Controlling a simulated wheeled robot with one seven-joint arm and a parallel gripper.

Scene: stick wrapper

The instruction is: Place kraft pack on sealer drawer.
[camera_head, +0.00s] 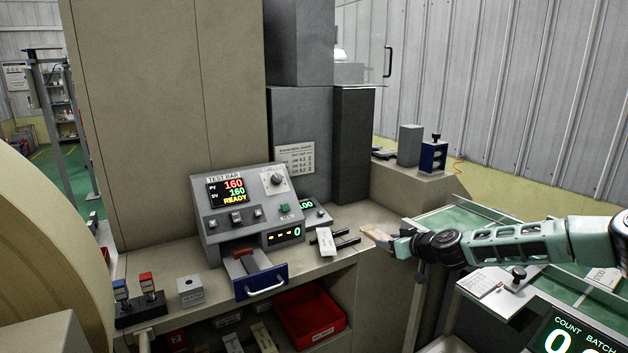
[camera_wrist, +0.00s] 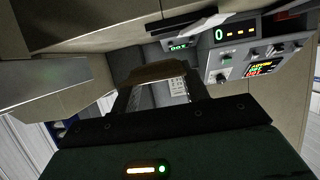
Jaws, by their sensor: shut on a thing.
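My gripper (camera_head: 394,241) reaches in from the right, shut on the kraft pack (camera_head: 377,234), a light brown piece sticking out leftward from the jaws. In the wrist view the kraft pack (camera_wrist: 158,71) shows as a brown edge beyond the fingers. The grey sealer (camera_head: 246,212) stands on the bench left of my gripper, its display reading READY; it also shows upside down in the wrist view (camera_wrist: 240,62). Its sealer drawer (camera_head: 261,283), with a blue front and a pale handle, sticks out toward the front. The pack is well apart from the drawer.
A white block (camera_head: 326,241) and dark bars lie on the bench between sealer and gripper. Red-and-blue-topped stamps (camera_head: 138,290) and a small grey cube (camera_head: 190,291) stand left of the drawer. A red bin (camera_head: 310,314) sits below. A green-topped conveyor (camera_head: 470,222) lies right.

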